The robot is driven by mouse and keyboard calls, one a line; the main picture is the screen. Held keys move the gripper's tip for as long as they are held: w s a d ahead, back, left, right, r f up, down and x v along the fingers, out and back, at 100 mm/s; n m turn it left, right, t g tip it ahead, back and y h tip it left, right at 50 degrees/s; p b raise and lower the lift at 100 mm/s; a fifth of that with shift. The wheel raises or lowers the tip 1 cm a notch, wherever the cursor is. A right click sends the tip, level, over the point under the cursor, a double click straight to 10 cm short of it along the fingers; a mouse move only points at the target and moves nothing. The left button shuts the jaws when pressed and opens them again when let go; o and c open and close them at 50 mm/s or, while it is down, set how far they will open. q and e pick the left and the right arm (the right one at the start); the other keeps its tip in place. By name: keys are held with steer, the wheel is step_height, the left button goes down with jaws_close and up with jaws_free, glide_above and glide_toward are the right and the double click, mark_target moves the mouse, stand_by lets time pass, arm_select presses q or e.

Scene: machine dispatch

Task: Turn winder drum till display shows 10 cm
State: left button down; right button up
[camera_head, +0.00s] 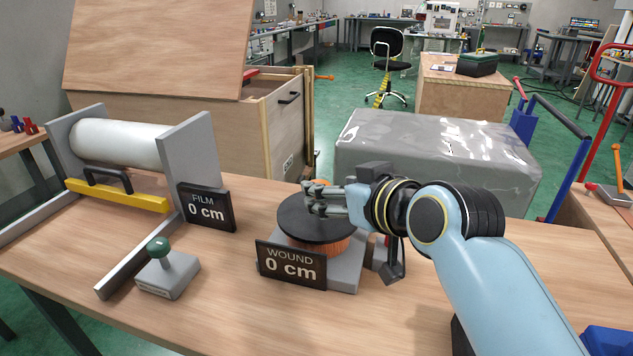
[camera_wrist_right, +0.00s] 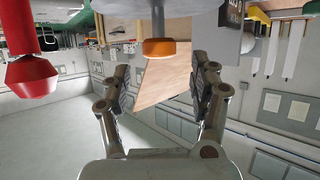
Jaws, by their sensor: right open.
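The winder drum (camera_head: 318,228) has a black disc on top and copper-coloured windings below. It stands on a grey base (camera_head: 347,276) on the bench. The display in front of it (camera_head: 291,265) reads "WOUND 0 cm". My right gripper (camera_head: 312,198) is over the black disc, its fingers reaching left. Whether it touches the disc is not clear. In the right wrist view the same gripper (camera_wrist_right: 160,90) is open, with nothing seen held between its fingers. An orange cylinder (camera_wrist_right: 158,48) shows beyond the fingertips; I cannot tell what it belongs to. My left gripper is out of view.
A white film roll (camera_head: 120,145) sits in a grey frame at left, with a yellow bar (camera_head: 118,196). Its display (camera_head: 206,208) reads "FILM 0 cm". A green knob (camera_head: 158,246) stands on a grey box. A film-wrapped grey block (camera_head: 435,150) is behind the bench.

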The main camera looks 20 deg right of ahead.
steer(key=x, duration=0.3)
steer(key=shift+w+a+f, duration=0.1)
steer(key=shift+w, duration=0.25)
steer(key=shift+x, duration=1.1)
steer(key=c, duration=0.9)
jaws_close()
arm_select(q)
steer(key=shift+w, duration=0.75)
